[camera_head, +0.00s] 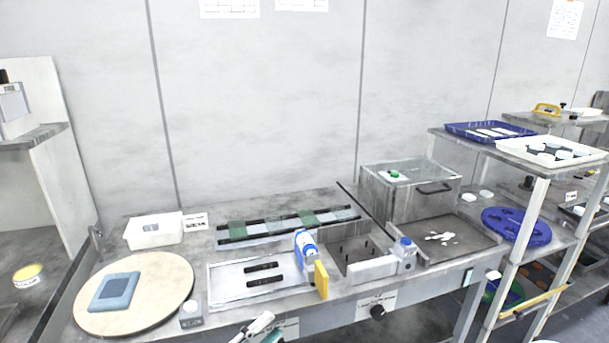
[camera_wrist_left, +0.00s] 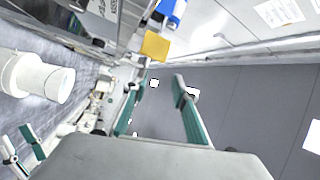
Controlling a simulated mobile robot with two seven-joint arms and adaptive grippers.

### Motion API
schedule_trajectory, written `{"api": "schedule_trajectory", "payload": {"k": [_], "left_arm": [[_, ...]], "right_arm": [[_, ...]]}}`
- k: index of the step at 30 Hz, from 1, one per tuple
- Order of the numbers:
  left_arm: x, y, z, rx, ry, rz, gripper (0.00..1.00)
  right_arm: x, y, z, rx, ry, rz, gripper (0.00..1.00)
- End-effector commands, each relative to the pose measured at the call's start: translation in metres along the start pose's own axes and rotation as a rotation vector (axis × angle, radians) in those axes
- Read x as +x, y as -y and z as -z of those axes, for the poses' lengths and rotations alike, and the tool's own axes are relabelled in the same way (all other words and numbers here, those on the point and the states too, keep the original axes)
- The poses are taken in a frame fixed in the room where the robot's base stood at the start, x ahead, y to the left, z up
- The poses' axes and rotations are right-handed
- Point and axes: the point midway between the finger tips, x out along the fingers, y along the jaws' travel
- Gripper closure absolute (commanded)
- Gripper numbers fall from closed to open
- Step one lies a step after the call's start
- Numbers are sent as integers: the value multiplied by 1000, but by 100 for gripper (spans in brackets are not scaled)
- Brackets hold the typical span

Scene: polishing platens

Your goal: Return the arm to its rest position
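My left gripper (camera_head: 268,327) shows at the bottom edge of the head view, in front of the bench, with only its finger ends in the picture. In the left wrist view its two teal fingers (camera_wrist_left: 157,84) stand apart with nothing between them. It is open, empty and clear of the bench front. My right gripper is outside the head view. Teal and white fingers at the lower left of the left wrist view look like my right gripper (camera_wrist_left: 22,148), small, with a gap between them.
A shelf rack (camera_head: 529,215) stands at right.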

Motion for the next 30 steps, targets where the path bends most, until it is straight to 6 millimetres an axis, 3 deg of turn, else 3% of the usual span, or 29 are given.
{"api": "schedule_trajectory", "payload": {"k": [5, 7, 12, 15, 21, 30], "left_arm": [[-70, -65, -34, -451, 365, -35, 73], [-106, -95, -41, -622, 512, -52, 73], [-190, -159, -38, -954, 804, -86, 73], [-226, -184, -28, -1079, 922, -99, 73], [-259, -204, -17, -1190, 1026, -109, 73], [-260, -204, -17, -1191, 1027, -109, 73]], "right_arm": [[0, 0, 0, 0, 0, 0, 60], [0, 0, 0, 0, 0, 0, 60], [0, 0, 0, -1, 0, 0, 60], [0, 0, 0, -1, 0, 0, 60], [0, -1, 0, -1, 0, -1, 60], [0, -1, 0, -1, 0, -1, 60]]}}
